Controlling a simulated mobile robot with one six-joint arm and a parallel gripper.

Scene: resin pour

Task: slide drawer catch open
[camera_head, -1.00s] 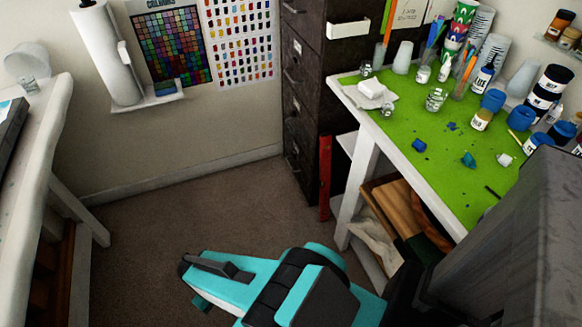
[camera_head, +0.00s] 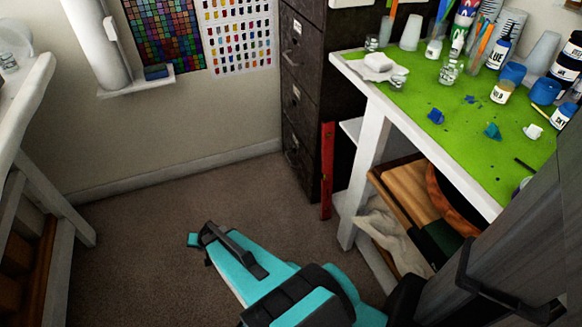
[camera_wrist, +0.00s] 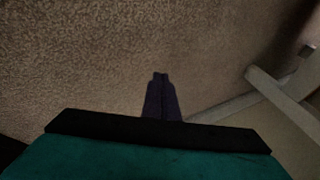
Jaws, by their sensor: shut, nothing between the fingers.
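A dark metal filing cabinet (camera_head: 302,122) stands against the back wall in the head view. Its stacked drawers look shut, and small handles and label holders show on their fronts. I cannot make out a separate catch at this size. My gripper (camera_wrist: 161,76) shows in the wrist view as two dark fingers pressed together, with nothing between them. They point out over bare carpet, away from the cabinet. In the head view my teal arm reaches low over the floor in front of the cabinet, well apart from it. The fingertips are not clear there.
A white-legged table with a green top (camera_head: 463,130) stands right of the cabinet, carrying jars, cups and bottles. A red bar (camera_head: 327,170) stands upright between them. Wooden boards (camera_head: 407,193) lie under the table. The carpet (camera_head: 150,235) is clear. A white bench edge (camera_head: 30,105) is at left.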

